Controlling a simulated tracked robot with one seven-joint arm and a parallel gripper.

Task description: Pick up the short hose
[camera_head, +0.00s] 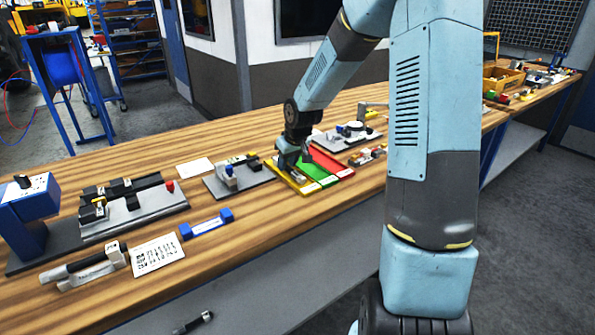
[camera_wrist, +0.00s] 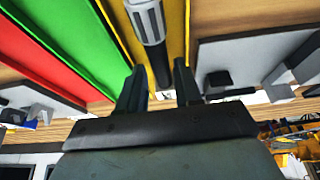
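A short dark cylindrical piece with a ribbed grey collar (camera_wrist: 150,25), which looks like the short hose, lies along the yellow tray (camera_wrist: 116,12). My gripper (camera_wrist: 158,66) is open, with one finger on each side of the piece's black end. Gaps show between the piece and both fingers, so it is not clamped. In the head view my gripper (camera_head: 293,160) is low over the yellow tray (camera_head: 284,176) and hides part of what lies in it. Whether the fingertips touch the tray cannot be told.
Green (camera_head: 318,169) and red (camera_head: 338,174) trays adjoin the yellow one. A grey plate with fixtures (camera_head: 240,181) stands to its left. A blue-ended block (camera_head: 206,224) and a printed card (camera_head: 157,254) lie further left.

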